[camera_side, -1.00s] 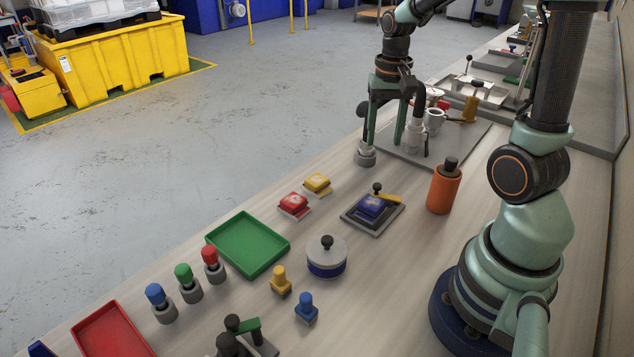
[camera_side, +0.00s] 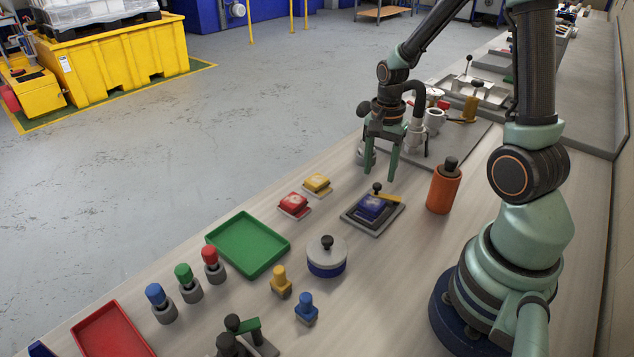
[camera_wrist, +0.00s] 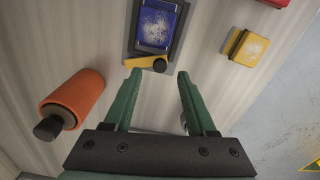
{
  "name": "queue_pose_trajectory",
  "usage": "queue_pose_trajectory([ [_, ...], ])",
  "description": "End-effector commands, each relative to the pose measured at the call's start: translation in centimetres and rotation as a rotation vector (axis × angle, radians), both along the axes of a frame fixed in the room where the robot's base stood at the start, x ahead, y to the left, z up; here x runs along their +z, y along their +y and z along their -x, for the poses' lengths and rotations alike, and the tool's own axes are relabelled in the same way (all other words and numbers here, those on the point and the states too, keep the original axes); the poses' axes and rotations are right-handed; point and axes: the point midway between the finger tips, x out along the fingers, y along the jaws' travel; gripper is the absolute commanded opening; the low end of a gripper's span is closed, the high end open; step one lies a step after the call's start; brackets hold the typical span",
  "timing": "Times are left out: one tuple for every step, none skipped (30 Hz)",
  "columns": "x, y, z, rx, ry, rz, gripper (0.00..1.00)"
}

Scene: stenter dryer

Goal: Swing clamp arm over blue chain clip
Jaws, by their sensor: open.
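The blue chain clip (camera_side: 371,207) lies on a dark grey plate (camera_side: 352,221) on the bench. It also shows at the top of the wrist view (camera_wrist: 158,24). The yellow clamp arm (camera_side: 391,198) has a black knob (camera_side: 377,187) at one end and runs along one edge of the clip, beside it and not across its top. In the wrist view the clamp arm (camera_wrist: 141,62) and knob (camera_wrist: 160,66) appear just beyond the fingertips. My gripper (camera_side: 377,172) is open and empty, with its fingers pointing down near the knob. Exact fingertip height is unclear.
An orange cylinder (camera_side: 443,190) with a black top stands right of the plate. A red block (camera_side: 294,204) and a yellow block (camera_side: 317,184) sit to the left. A round lidded pot (camera_side: 326,258) and a green tray (camera_side: 232,245) are nearer. A pipe fixture (camera_side: 416,133) stands behind.

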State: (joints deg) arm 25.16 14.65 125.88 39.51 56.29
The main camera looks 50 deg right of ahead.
Motion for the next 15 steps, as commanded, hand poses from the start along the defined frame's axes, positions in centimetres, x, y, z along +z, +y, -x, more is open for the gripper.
queue_pose_trajectory([
  [-0.9,0.1,0.1,0.000,0.004,-0.002,0.57],
  [-1.3,0.1,0.1,0.000,0.004,-0.002,0.57],
  [-1.8,0.0,0.1,0.000,0.003,-0.002,0.57],
  [-2.1,0.0,0.1,0.000,0.003,-0.002,0.57],
  [-2.3,0.0,0.0,0.001,0.002,-0.001,0.57],
  [-2.6,0.0,0.0,0.001,0.002,-0.001,0.57],
  [-2.8,0.0,0.0,0.001,0.002,-0.001,0.57],
  [-3.0,0.0,0.0,0.001,0.001,-0.001,0.57],
  [-3.2,0.0,0.0,0.001,0.000,0.000,0.57],
  [-3.3,0.0,0.0,0.001,0.000,0.000,0.57],
  [-3.3,0.0,0.0,0.001,0.000,0.000,0.57],
  [-3.4,0.0,0.0,0.001,0.000,0.000,0.57],
  [-3.4,0.0,0.0,0.001,0.000,0.000,0.57],
  [-3.4,0.0,0.0,0.001,0.000,0.000,0.57],
  [-3.4,0.0,0.0,0.001,0.000,0.000,0.57],
])
